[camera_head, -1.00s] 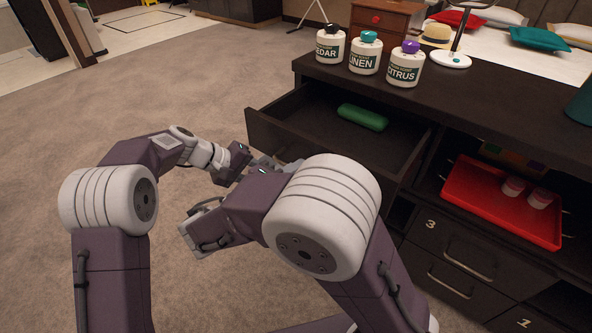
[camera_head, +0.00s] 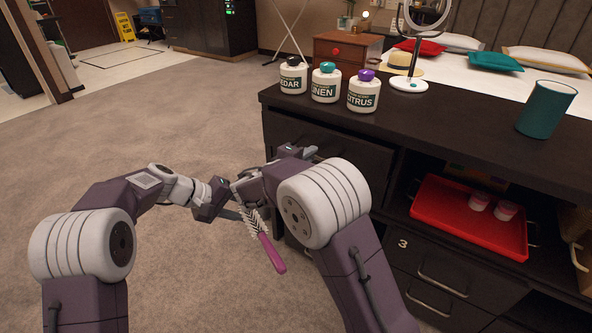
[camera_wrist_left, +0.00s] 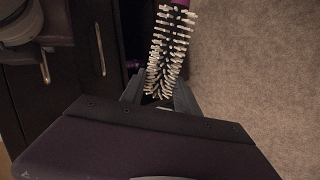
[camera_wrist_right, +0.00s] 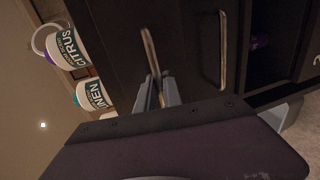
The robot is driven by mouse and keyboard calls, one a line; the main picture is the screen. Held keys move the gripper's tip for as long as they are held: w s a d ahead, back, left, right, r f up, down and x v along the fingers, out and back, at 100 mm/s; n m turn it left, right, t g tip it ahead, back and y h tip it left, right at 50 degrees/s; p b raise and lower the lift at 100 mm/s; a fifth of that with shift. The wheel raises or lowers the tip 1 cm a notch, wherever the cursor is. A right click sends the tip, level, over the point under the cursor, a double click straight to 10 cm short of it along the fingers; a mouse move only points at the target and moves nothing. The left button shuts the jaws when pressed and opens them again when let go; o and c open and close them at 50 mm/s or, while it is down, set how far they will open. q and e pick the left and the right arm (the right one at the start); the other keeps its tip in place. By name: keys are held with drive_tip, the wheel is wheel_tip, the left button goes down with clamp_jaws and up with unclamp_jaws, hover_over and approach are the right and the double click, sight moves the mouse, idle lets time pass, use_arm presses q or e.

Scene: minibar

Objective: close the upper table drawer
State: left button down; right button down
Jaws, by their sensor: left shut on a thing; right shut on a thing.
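The upper table drawer (camera_head: 350,160) is in the dark table below the bottles, and its front looks flush with the table. My right gripper (camera_head: 310,152) is at this drawer front. In the right wrist view its fingers (camera_wrist_right: 156,92) are closed around the drawer's metal handle (camera_wrist_right: 149,48). My left gripper (camera_head: 236,213) is shut on a round brush with white bristles and a purple handle (camera_head: 271,254). In the left wrist view the brush (camera_wrist_left: 167,50) sticks out from between the fingers (camera_wrist_left: 157,98), over the carpet and beside the table. The drawer's inside is hidden.
Several items stand on the table top: Cedar (camera_head: 292,78), Linen (camera_head: 326,85) and Citrus (camera_head: 363,94) bottles, a mirror (camera_head: 409,84) and a teal cup (camera_head: 546,109). A red tray (camera_head: 455,222) with two cups sits in the open shelf. The carpet to the left is clear.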

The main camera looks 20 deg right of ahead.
sight(319, 146)
use_arm(q)
drive_tip(key=shift+f, duration=0.3)
drive_tip(key=shift+a, duration=0.1)
use_arm(e)
drive_tip(key=x, duration=0.2)
drive_tip(key=r+x, duration=0.1)
drive_tip(key=x, duration=0.1)
drive_tip(key=shift+w+d, duration=0.2)
drive_tip(key=shift+d, duration=0.05)
drive_tip(key=c, duration=1.6)
unclamp_jaws()
drive_tip(key=shift+o, duration=0.6)
drive_tip(key=shift+w+d, duration=0.1)
drive_tip(key=shift+d, duration=0.05)
